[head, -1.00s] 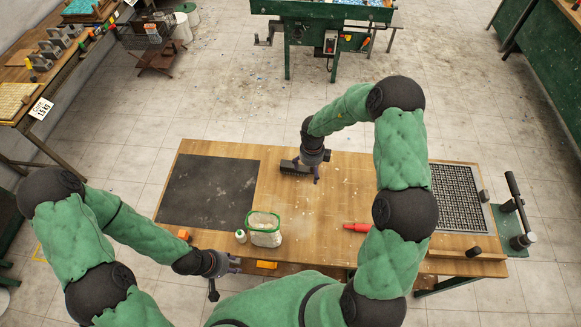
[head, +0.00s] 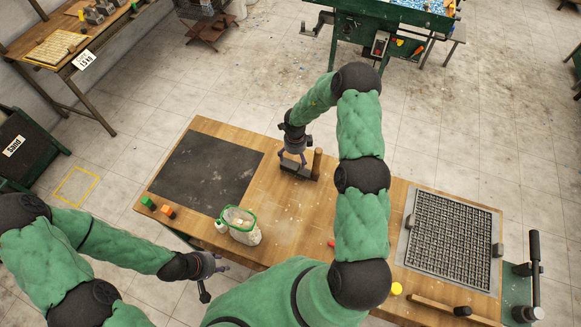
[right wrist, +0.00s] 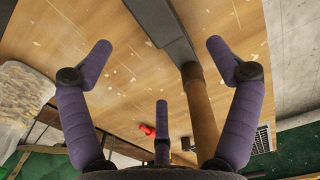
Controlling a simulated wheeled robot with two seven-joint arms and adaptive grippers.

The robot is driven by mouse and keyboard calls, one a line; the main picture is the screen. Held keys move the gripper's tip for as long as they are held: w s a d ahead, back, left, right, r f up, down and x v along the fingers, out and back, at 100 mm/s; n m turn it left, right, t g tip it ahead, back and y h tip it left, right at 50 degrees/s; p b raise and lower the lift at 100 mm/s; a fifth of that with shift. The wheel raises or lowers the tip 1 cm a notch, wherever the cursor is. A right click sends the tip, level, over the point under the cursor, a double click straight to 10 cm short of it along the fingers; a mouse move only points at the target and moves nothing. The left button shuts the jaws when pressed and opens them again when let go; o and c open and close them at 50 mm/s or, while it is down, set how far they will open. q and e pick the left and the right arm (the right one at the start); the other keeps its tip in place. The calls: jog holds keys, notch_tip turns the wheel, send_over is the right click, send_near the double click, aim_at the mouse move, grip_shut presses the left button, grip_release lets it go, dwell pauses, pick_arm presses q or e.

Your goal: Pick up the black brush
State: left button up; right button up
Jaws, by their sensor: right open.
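The black brush (head: 294,168) lies on the wooden worktable (head: 284,222), just right of the black mat. Its dark head and wooden handle (right wrist: 199,108) show in the right wrist view, with the handle running towards the bottom of that picture. My right gripper (head: 293,161) is just above the brush. In the right wrist view its three purple fingers (right wrist: 160,70) are spread and empty, with the brush between and beyond them. My left gripper (head: 219,264) is off the table's front edge, far from the brush; its finger opening is too small to judge.
A black mat (head: 207,170) covers the table's left part. A grid tray (head: 449,236) lies at right, beside a lever (head: 534,265).

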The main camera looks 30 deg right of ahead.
aim_at(294, 168)
jog(key=shift+f, duration=0.15)
notch_tip(294, 168, down, 4)
jog(key=shift+d+f, duration=0.1)
jog(key=shift+f, duration=0.1)
jog(key=shift+f+p, duration=0.55)
jog(key=shift+f, duration=2.45)
jog(key=c, duration=1.5)
